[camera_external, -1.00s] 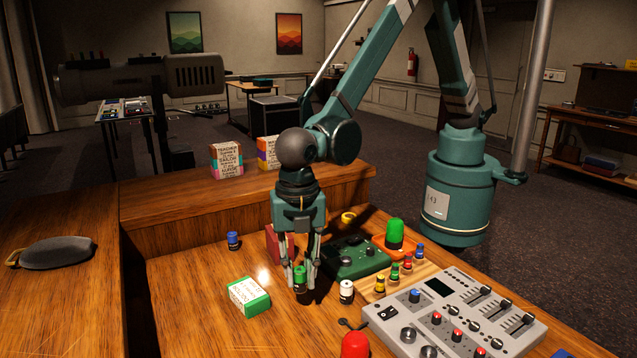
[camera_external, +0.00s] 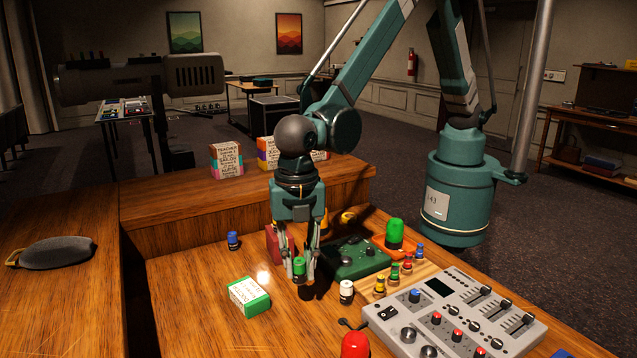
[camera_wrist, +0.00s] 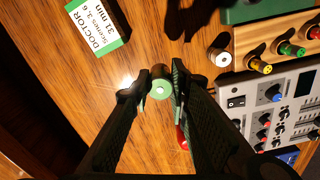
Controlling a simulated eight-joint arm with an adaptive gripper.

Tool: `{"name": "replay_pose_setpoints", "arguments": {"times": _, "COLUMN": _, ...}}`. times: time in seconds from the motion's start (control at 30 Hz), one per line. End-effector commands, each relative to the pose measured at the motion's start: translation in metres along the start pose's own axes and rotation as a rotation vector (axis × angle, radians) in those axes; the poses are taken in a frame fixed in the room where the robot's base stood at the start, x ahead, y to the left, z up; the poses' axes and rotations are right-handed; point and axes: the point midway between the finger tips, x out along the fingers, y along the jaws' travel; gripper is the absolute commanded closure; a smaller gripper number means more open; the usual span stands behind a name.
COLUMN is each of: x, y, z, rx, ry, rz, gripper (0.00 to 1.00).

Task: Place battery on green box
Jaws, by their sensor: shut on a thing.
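The battery (camera_external: 299,268) is a small green cylinder held upright between the fingertips of my gripper (camera_external: 301,272). In the wrist view the battery (camera_wrist: 160,90) shows its round green end with a pale centre, between the two dark fingers (camera_wrist: 160,92). My gripper is shut on it, just above the desk, with a dark patch below. The green box (camera_external: 249,297) is a white box with green sides and printed text, lying on the desk to the left of the gripper. The green box also shows at the upper left of the wrist view (camera_wrist: 95,22).
A white-topped cylinder (camera_external: 346,291) stands right of the gripper. A red box (camera_external: 275,243) and a dark green device (camera_external: 350,258) stand behind it. Several coloured cylinders and a grey mixer (camera_external: 455,315) are to the right. A blue cylinder (camera_external: 233,240) stands behind the green box.

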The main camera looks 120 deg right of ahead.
Motion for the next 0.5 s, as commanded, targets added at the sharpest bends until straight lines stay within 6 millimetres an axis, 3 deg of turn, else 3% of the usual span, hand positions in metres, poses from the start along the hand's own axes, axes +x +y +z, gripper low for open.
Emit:
{"name": "replay_pose_setpoints", "arguments": {"times": 0.17, "x": -0.004, "y": 0.016, "z": 0.007, "rx": -0.007, "ry": 0.0, "rz": 0.0, "gripper": 0.95}}
{"name": "replay_pose_setpoints", "arguments": {"times": 0.5, "x": -0.027, "y": 0.086, "z": 0.044, "rx": -0.052, "ry": 0.0, "rz": 0.0, "gripper": 0.95}}
